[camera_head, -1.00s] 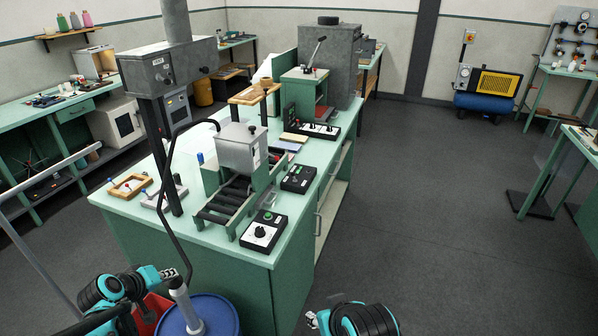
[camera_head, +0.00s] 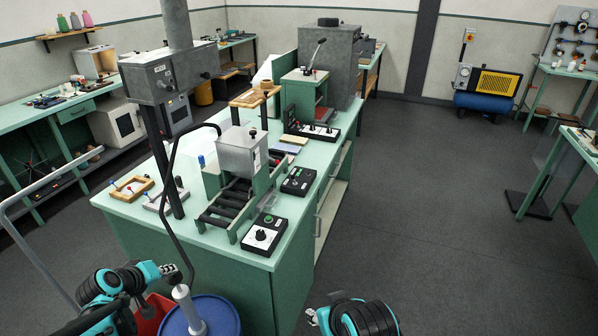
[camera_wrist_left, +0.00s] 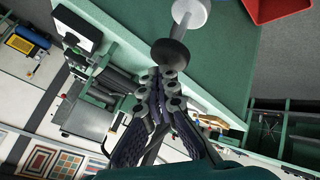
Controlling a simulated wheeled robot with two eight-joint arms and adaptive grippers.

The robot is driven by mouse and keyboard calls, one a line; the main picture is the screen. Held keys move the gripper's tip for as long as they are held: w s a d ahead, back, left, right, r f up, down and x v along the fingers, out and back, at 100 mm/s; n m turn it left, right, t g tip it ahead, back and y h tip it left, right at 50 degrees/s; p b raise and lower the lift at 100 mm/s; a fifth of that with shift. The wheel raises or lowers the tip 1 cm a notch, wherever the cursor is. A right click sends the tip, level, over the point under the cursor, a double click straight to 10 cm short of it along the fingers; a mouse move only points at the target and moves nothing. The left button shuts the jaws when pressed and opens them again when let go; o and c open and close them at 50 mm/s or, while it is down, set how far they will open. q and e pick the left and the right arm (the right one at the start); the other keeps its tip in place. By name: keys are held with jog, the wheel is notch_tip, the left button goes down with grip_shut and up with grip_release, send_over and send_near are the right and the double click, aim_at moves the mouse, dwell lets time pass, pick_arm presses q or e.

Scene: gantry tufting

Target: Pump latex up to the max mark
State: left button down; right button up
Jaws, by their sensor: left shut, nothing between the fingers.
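The blue drum (camera_head: 218,308) stands at the bottom of the head view with a pale upright pump (camera_head: 187,305) on top. In the left wrist view the pump has a dark round knob (camera_wrist_left: 169,52) and a white disc (camera_wrist_left: 190,12). My left gripper (camera_head: 168,269) is shut and empty at the knob; its fingertips (camera_wrist_left: 158,78) look close to or touching it, I cannot tell which. The grey metal tank (camera_head: 236,150) stands over black rollers on the bench. A pale strip (camera_head: 257,160) is on its side; any mark or level is too small to read. My right gripper (camera_head: 312,317) is low, its jaws unclear.
A black hose (camera_head: 172,165) arches from the pump area to the tank. A red bin (camera_head: 152,312) stands beside the drum.

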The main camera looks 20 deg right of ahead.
pick_arm(q)
notch_tip(320, 180, up, 6)
jog(key=p, duration=0.4)
jog(key=shift+p, duration=0.35)
dwell(0.7)
jog(key=m+y+b, duration=0.2)
jog(key=b, duration=0.1)
send_near(172, 278)
jog(key=s+d+r, duration=0.3)
jog(key=s, duration=0.3)
jog(key=s+a+f+m+g+y+b, duration=0.1)
jog(key=s+f+y, duration=0.1)
jog(key=s, duration=1)
jog(key=shift+s+a+f+m+b, duration=0.15)
jog(key=shift+s+f+m+b, duration=0.15)
jog(key=shift+m+b, duration=0.1)
dwell(0.8)
